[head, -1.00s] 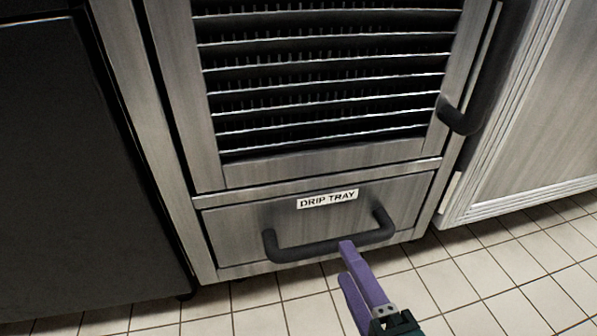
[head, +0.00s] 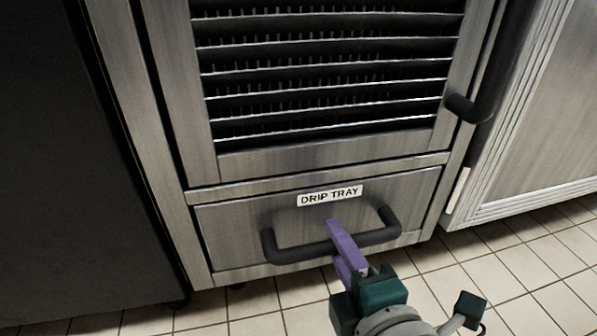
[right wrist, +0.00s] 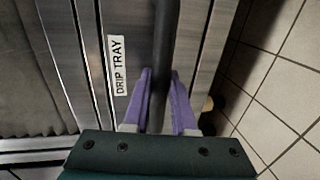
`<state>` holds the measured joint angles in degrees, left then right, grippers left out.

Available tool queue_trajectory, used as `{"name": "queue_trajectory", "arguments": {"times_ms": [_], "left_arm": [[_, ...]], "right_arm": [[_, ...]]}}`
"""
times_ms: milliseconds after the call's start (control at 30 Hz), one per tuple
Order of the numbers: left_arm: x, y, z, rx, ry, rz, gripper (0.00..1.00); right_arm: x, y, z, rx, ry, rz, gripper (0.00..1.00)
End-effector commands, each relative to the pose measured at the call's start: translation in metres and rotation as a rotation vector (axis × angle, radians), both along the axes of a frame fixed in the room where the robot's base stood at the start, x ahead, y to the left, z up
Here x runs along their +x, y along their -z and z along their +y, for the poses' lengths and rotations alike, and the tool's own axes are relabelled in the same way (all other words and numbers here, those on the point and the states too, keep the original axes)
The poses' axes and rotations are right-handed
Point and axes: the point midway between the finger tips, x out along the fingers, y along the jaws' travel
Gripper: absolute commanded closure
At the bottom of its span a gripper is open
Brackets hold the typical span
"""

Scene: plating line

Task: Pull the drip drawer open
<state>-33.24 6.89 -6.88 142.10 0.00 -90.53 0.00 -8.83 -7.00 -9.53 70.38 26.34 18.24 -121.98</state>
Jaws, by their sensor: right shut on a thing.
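The drip drawer (head: 232,228) is a steel front labelled "DRIP TRAY" at the bottom of a steel cabinet. It sits flush in the cabinet face. Its dark bar handle (head: 290,254) runs across the front. My right gripper (head: 344,248), with purple fingers, is shut on the handle near its middle. In the right wrist view the handle (right wrist: 166,40) runs between the two fingers (right wrist: 161,95), and the drawer label (right wrist: 119,65) is to the left. My left gripper is not in view.
A louvred panel (head: 325,75) with its own dark handle (head: 468,108) is above the drawer. A dark unit (head: 70,170) stands at left and a steel cabinet (head: 545,130) at right. The tiled floor (head: 510,265) in front is clear.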

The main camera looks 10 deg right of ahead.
Motion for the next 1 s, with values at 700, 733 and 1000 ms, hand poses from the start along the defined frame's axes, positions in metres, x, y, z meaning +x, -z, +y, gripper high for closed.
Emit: {"name": "queue_trajectory", "arguments": {"times_ms": [700,733,1000], "left_arm": [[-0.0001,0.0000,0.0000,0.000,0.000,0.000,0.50],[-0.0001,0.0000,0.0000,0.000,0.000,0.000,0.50],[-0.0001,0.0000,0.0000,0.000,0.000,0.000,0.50]], "right_arm": [[0.0003,-0.0008,0.0000,0.000,0.000,-0.002,1.00],[0.0003,-0.0009,0.0000,0.000,0.000,-0.003,1.00],[0.0003,-0.0010,0.0000,0.000,0.000,-0.003,1.00]]}}
